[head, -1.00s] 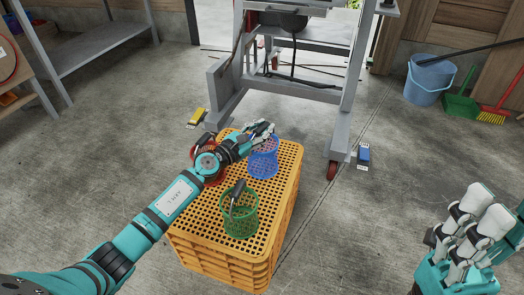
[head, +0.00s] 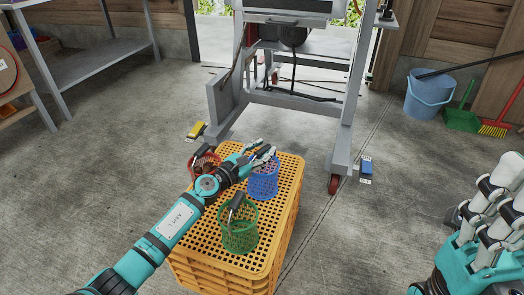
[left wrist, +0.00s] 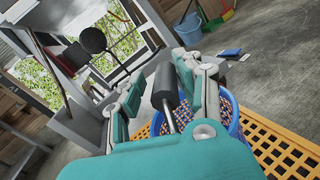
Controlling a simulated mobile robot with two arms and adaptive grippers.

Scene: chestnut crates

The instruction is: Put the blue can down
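The blue can (head: 263,185), an open mesh basket, stands upright on the back part of the yellow crate (head: 225,262). My left gripper (head: 264,153) is at its upper rim. In the left wrist view the blue can (left wrist: 240,127) shows below and right of my left gripper (left wrist: 165,75). The fingers are apart, one on each side of a dark handle (left wrist: 164,82) with a metal shaft. The lower end of that shaft is hidden by my gripper. My right gripper (head: 490,215) is far right, empty, with fingers apart.
A green can (head: 240,232) with a tool stands in front on the crate. A red can (head: 203,166) is at the left, partly behind my left arm. A grey metal frame (head: 345,130) stands close behind. A blue bucket (head: 426,97) is back right. Floor right of the crate is clear.

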